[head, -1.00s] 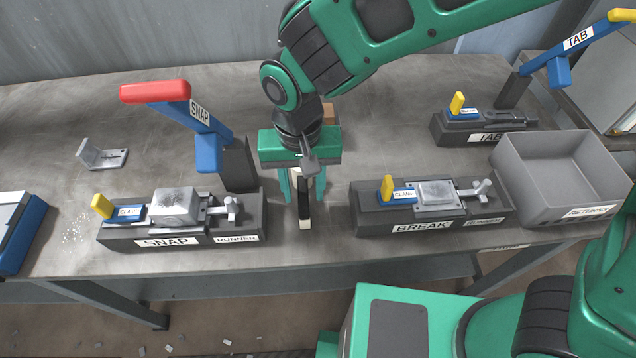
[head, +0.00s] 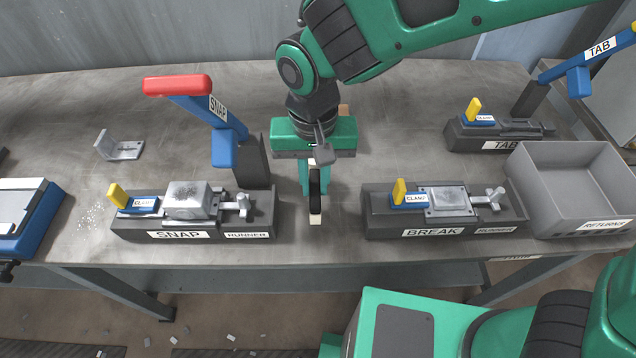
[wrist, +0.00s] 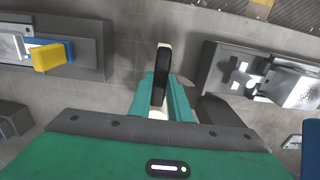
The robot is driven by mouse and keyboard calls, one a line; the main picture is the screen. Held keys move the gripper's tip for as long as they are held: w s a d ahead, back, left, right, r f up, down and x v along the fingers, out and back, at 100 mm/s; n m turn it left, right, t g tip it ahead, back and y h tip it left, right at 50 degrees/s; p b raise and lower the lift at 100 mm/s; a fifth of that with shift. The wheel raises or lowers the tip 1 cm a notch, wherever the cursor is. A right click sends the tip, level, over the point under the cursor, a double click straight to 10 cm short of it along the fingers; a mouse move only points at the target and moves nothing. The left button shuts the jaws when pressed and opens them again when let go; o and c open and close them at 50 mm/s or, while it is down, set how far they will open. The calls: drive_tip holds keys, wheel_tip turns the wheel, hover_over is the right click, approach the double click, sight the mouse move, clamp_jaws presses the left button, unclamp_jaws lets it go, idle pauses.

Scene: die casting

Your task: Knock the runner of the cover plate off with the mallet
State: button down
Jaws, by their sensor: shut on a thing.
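The cover plate (head: 450,202) is a flat grey casting lying in the BREAK fixture (head: 377,229). Its runner (head: 489,199) sticks out to the right, still joined to it as far as I can see. The yellow clamp handle (head: 399,190) stands at the plate's left. My gripper (head: 313,188) is shut on the mallet, left of the BREAK fixture and apart from it. The mallet (head: 315,219) shows as a narrow black and cream piece between the fingers; it also shows in the wrist view (wrist: 161,72). The rest of it is hidden.
The SNAP fixture (head: 128,228) with a block casting and a red-handled lever (head: 178,86) stands to the left. The grey RETURNS bin (head: 535,190) and the TAB fixture (head: 455,140) are right. Bare bench lies between the SNAP and BREAK fixtures.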

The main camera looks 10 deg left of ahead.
drive_tip(key=shift+r, duration=1.75)
drive_tip(key=shift+s, duration=0.1)
